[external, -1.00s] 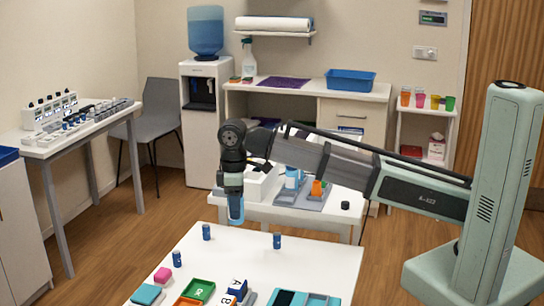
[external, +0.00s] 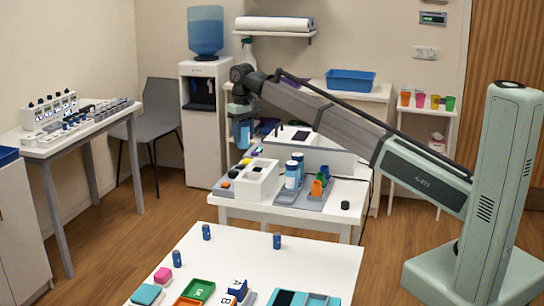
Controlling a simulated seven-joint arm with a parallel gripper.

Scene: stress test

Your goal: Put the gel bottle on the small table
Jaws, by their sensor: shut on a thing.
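My gripper (external: 241,118) is shut on a blue bottle (external: 242,136), which looks like the gel bottle. It holds the bottle upright, raised in front of the white desk and beyond the left part of the low white table (external: 262,211). Its label is too small to read, and the fingers partly hide it. The low table, which may be the small table, stands mid-room behind the front white table (external: 300,256).
The low table bears a white block with coloured caps (external: 257,180), a grey tray (external: 313,198) with bottles and an orange cup, and a black cap (external: 345,205). Small blue bottles (external: 206,232) stand on the front table. A water cooler (external: 204,120) stands at the left.

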